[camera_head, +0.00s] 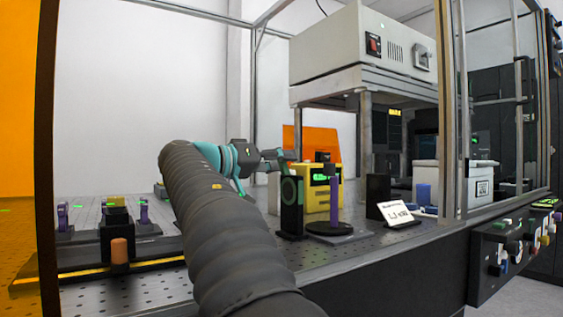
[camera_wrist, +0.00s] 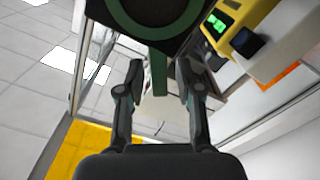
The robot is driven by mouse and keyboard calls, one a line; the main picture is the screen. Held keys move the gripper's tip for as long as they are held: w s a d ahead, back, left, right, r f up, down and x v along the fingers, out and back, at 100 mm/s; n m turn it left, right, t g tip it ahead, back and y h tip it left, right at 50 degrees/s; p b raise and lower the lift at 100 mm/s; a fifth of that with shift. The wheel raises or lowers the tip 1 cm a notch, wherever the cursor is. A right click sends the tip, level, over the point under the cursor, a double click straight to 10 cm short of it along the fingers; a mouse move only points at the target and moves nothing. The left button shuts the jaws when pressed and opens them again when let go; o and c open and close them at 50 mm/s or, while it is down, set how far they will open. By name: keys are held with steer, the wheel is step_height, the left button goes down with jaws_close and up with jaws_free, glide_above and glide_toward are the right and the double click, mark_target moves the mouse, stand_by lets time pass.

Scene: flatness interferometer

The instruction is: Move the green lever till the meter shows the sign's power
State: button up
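The green lever (camera_wrist: 158,76) shows in the wrist view as a narrow bar below a dark green ring on a black block (camera_head: 291,206). My gripper (camera_wrist: 161,68) has its two fingers apart, one on each side of the lever, with gaps visible. In the head view my gripper (camera_head: 279,157) is at the top of the black block; the lever is hard to make out there. The yellow meter (camera_head: 322,200) stands just behind the block with a lit green display, too small to read. The white sign (camera_head: 398,214) stands to the right; its text is not clearly readable.
A purple post on a round black base (camera_head: 329,228) stands close right of the block. A black box (camera_head: 378,196) is beside the sign. A large grey instrument (camera_head: 350,45) sits on a raised frame above. A metal frame post (camera_head: 450,120) borders the bench at right.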

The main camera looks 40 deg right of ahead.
jaws_close()
steer(key=shift+s+m+b, duration=0.15)
steer(key=shift+m+b, duration=0.15)
steer(key=shift+b, duration=0.2)
steer(key=shift+s+r, duration=0.1)
steer(key=shift+r, duration=0.05)
steer(key=shift+o, duration=1.4)
jaws_free()
steer(key=shift+a, duration=0.1)
steer(key=w+a, duration=0.1)
steer(key=a, duration=1.1)
